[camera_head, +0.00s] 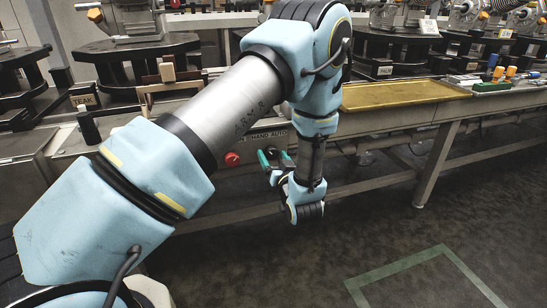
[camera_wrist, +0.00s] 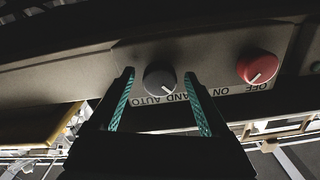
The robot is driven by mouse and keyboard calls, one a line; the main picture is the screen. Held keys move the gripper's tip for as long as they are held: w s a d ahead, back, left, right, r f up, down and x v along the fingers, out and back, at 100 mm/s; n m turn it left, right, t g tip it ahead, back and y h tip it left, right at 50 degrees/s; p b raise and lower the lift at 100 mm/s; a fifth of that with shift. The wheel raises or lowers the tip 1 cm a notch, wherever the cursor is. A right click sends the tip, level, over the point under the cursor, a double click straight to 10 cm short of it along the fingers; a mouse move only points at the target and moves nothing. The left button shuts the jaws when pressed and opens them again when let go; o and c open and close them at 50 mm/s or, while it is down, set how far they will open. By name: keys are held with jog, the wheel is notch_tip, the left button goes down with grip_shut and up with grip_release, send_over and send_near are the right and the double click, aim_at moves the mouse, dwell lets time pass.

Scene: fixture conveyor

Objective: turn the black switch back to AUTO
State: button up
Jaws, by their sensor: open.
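The black switch (camera_wrist: 159,80) is a round knob on a grey panel in the wrist view. Its white line points down and right, toward the HAND label (camera_wrist: 178,97) and away from the AUTO label (camera_wrist: 150,101); the labels look upside down there. My gripper (camera_wrist: 158,75) is open, with one teal-lined finger on each side of the knob and a visible gap to both. How deep the fingertips reach cannot be told. In the head view my gripper (camera_head: 276,160) is at the panel front, below the HAND AUTO lettering (camera_head: 268,134), and mostly hides the switch.
A red knob (camera_wrist: 257,66) with ON and OFF labels sits beside the switch; it also shows in the head view (camera_head: 232,159). A yellow tray (camera_head: 400,93) lies on the bench to the right. The floor in front of the bench is clear.

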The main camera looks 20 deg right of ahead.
grip_shut()
dwell(0.5)
jog(key=m+p, duration=0.1)
jog(key=m, duration=0.2)
jog(key=shift+r+p, duration=0.1)
jog(key=shift+p, duration=0.25)
jog(key=m+p, duration=0.2)
jog(key=m, duration=0.2)
jog(key=shift+m, duration=0.3)
jog(key=m+p, duration=0.1)
jog(key=m, duration=0.3)
jog(key=shift+m+p, duration=0.75)
jog(key=shift+m, duration=1.35)
